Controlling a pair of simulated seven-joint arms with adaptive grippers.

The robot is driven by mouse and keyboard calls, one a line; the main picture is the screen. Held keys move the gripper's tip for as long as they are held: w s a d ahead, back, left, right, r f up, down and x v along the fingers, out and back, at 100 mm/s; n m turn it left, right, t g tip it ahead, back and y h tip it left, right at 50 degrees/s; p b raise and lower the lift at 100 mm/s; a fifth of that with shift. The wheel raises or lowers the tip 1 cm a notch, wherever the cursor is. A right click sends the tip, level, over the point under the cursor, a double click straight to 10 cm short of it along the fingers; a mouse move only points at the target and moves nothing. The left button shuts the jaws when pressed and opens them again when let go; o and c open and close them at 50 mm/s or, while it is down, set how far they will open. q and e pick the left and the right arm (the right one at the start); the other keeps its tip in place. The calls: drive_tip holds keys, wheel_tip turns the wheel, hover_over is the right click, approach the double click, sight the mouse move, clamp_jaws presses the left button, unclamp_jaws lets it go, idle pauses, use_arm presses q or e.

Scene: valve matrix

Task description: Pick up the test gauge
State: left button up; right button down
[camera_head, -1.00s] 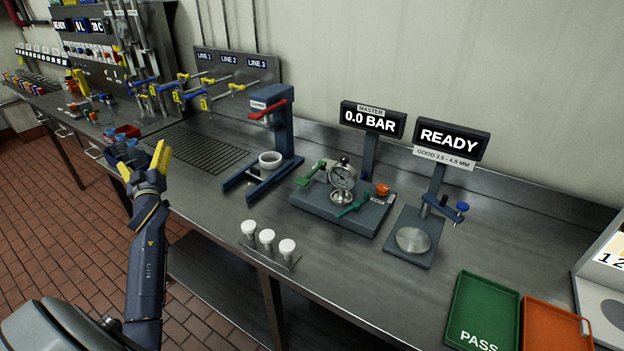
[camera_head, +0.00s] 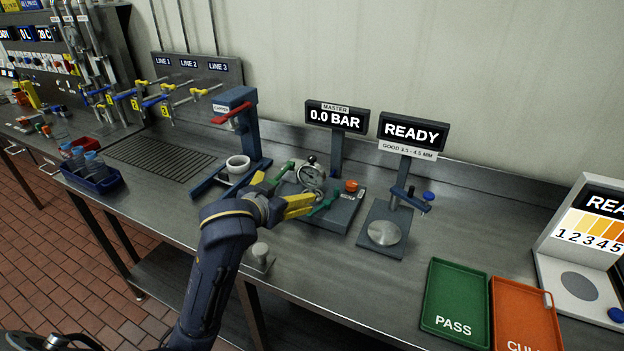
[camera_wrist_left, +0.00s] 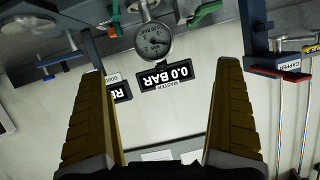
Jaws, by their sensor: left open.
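The test gauge (camera_head: 311,174) is a round white-faced dial in a metal case. It stands upright on the dark grey master station block (camera_head: 338,212), between two green-handled levers. My left gripper (camera_head: 287,193) has yellow fingers and is open just in front of the gauge, partly covering the station. In the left wrist view, which looks upside down, the gauge (camera_wrist_left: 153,40) shows beyond and between the two spread fingers, apart from both. The gauge's lower fitting is hidden behind the gripper in the head view. My right gripper is not in view.
The blue capper press (camera_head: 240,140) stands left of the station, with a white cup in it. The READY thickness stand (camera_head: 383,233) is close on the right. Green PASS (camera_head: 455,297) and orange (camera_head: 526,317) trays lie at front right. A white-capped sample (camera_head: 260,252) sits near the front edge.

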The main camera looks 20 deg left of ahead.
use_arm(q)
approach(310, 178)
drive_tip(key=x, duration=0.6)
drive_tip(key=shift+a+f, duration=0.15)
drive_tip(key=shift+a, duration=0.1)
drive_tip(key=shift+d+x, duration=0.2)
drive_tip(key=shift+x, duration=2.45)
drive_tip(key=c, duration=1.5)
